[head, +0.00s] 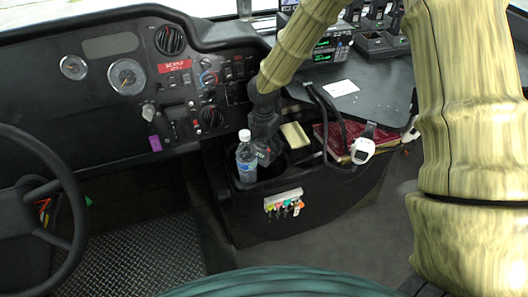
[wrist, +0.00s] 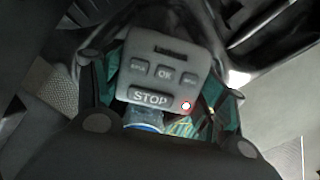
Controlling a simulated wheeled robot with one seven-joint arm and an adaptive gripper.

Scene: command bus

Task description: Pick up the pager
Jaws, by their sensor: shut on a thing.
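In the head view my gripper (head: 264,145) points down over the dark console bin, just right of a water bottle. The pager cannot be made out clearly in the head view, as the gripper and bottle cover that spot.
The water bottle (head: 246,160) stands close beside my gripper. A pale yellow block (head: 295,135), red books (head: 335,138) and a white-faced watch (head: 362,150) are to the right. A rack of coloured keys (head: 284,204) hangs on the console front. The steering wheel (head: 40,200) is at left.

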